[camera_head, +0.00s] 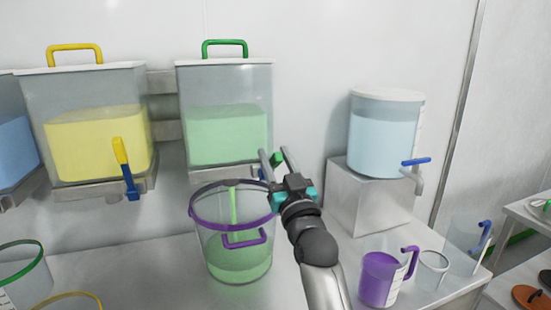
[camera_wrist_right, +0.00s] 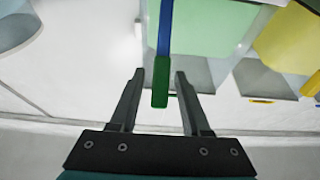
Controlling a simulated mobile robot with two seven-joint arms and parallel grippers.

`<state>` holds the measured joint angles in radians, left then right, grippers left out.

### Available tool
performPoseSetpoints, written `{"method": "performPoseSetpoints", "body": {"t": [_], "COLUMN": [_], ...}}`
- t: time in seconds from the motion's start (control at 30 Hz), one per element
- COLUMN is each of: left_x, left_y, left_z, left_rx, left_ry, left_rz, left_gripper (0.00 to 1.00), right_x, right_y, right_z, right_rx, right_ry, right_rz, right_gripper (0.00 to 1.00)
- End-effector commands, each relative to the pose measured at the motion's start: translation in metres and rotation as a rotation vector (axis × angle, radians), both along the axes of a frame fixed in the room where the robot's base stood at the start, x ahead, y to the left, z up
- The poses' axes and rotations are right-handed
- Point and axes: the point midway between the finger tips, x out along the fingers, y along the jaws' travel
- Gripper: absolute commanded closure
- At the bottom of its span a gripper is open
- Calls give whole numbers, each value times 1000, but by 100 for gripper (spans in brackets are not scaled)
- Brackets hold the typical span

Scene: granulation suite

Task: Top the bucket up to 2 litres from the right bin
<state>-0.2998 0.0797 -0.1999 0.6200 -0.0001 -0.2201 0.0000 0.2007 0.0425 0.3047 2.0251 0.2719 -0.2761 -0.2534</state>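The right bin (camera_head: 225,85), clear with a green top handle, holds pale green liquid. A green stream (camera_head: 233,207) falls from under it into the clear bucket (camera_head: 207,245) with a purple rim and handle. Green liquid (camera_head: 238,268) stands in the bucket's lower part; I cannot read its level. My right gripper (camera_head: 275,157) is at the bin's front right corner. In the right wrist view its fingers (camera_wrist_right: 158,78) are open, either side of the green-tipped blue tap lever (camera_wrist_right: 161,83), with gaps on both sides. My left gripper is not in view.
Left stands a yellow bin (camera_head: 95,140) with its tap lever (camera_head: 126,170). A light-blue drum (camera_head: 385,130) sits on a metal block (camera_head: 372,203). A purple jug (camera_head: 378,280) and clear cups stand front right.

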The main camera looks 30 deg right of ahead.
Motion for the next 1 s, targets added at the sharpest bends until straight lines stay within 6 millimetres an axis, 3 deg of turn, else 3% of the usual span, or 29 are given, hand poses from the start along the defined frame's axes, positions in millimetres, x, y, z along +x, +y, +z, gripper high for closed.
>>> {"method": "performPoseSetpoints", "body": {"t": [0.03, 0.4, 1.0], "left_x": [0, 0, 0], "left_y": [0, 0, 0], "left_z": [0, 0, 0], "left_rx": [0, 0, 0], "left_ry": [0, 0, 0], "left_rz": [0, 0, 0], "left_gripper": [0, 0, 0], "right_x": [0, 0, 0], "right_y": [0, 0, 0], "right_z": [0, 0, 0], "right_rx": [0, 0, 0], "right_ry": [0, 0, 0], "right_rz": [0, 0, 0], "right_gripper": [60, 100, 100]}}
